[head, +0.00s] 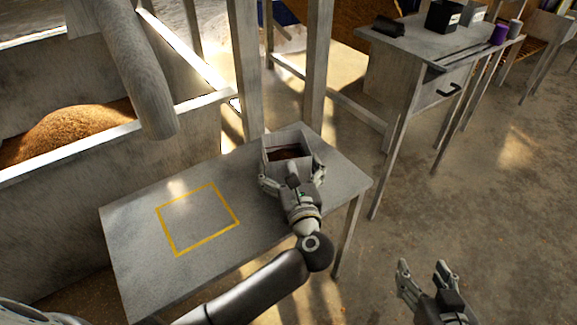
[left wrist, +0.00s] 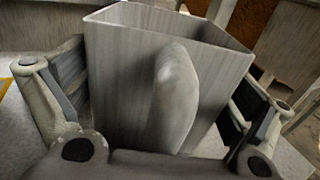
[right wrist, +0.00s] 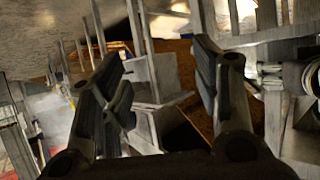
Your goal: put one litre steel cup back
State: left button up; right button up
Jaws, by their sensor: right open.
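A grey, square-walled steel cup (head: 284,139) with a thick handle is at the back right of the grey table (head: 136,262). A dark brown patch shows inside it. My left gripper (head: 293,180) is at the cup's near side, one finger on each side. In the left wrist view the cup (left wrist: 125,75) stands between the fingers, its handle (left wrist: 175,95) towards the palm. The pads are close to the walls, but whether they press on them is unclear. My right gripper (head: 424,266) is open and empty, to the right of the table, above the floor.
A yellow square outline (head: 229,210) is marked on the table left of the cup, and it is empty. A large bin (head: 50,210) with brown grain (head: 75,130) is at the left. Posts (head: 318,70) rise behind the table. Another table (head: 425,45) with dark boxes is at the back right.

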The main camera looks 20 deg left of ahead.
pick_arm(q)
jog(key=shift+r, duration=0.1)
jog(key=shift+s+d, duration=0.2)
jog(key=shift+s, duration=0.05)
jog(key=p+v, duration=0.1)
jog(key=v, duration=1)
jog(key=shift+s+r, duration=0.1)
jog(key=shift+s, duration=0.05)
pick_arm(e)
jog(key=s+d+f+g+h, duration=0.1)
jog(key=s+d+f+g, duration=0.1)
jog(key=s+f+g, duration=0.1)
jog(key=shift+s+f+g, duration=0.3)
jog(key=shift+s+f, duration=0.3)
jog(key=shift+f, duration=0.05)
